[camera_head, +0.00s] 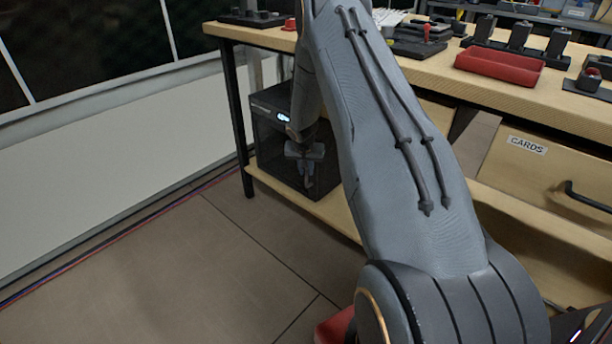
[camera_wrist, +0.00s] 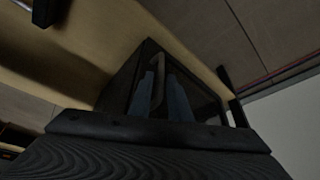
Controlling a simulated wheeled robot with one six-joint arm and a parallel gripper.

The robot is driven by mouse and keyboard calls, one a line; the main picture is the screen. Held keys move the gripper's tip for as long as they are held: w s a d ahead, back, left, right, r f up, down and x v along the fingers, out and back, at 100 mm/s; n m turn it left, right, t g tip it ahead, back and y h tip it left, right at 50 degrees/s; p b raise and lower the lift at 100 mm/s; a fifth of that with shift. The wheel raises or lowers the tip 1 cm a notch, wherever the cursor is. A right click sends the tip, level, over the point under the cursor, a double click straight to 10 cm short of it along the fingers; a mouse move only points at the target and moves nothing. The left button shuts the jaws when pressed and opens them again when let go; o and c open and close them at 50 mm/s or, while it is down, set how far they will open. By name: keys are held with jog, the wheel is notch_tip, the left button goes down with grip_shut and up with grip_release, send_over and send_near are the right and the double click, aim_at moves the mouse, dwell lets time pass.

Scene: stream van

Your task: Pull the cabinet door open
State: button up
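The cabinet is a small black box (camera_head: 270,145) with a dark, glossy front door, on the low shelf under the wooden bench. It also shows in the wrist view (camera_wrist: 122,88), where the door (camera_wrist: 203,98) looks closed. My gripper (camera_head: 306,152) is in front of the door, partly covered by my own arm in the head view. In the wrist view its two blue-grey fingers (camera_wrist: 160,98) stand on either side of the door's upright bar handle (camera_wrist: 159,78), close against it. The gripper looks shut on the handle.
The bench top (camera_head: 480,85) runs above the cabinet, with a red tray (camera_head: 499,66) on it. A black bench leg (camera_head: 239,120) stands left of the cabinet. A drawer marked CARDS (camera_head: 530,165) is at right. Cables (camera_head: 120,237) run along the wall.

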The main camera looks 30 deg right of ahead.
jog(key=shift+x, duration=1.45)
jog(key=shift+c, duration=0.4)
grip_shut()
jog(key=shift+s+a+b, duration=0.1)
jog(key=shift+a+b, duration=0.05)
jog(key=shift+b, duration=0.2)
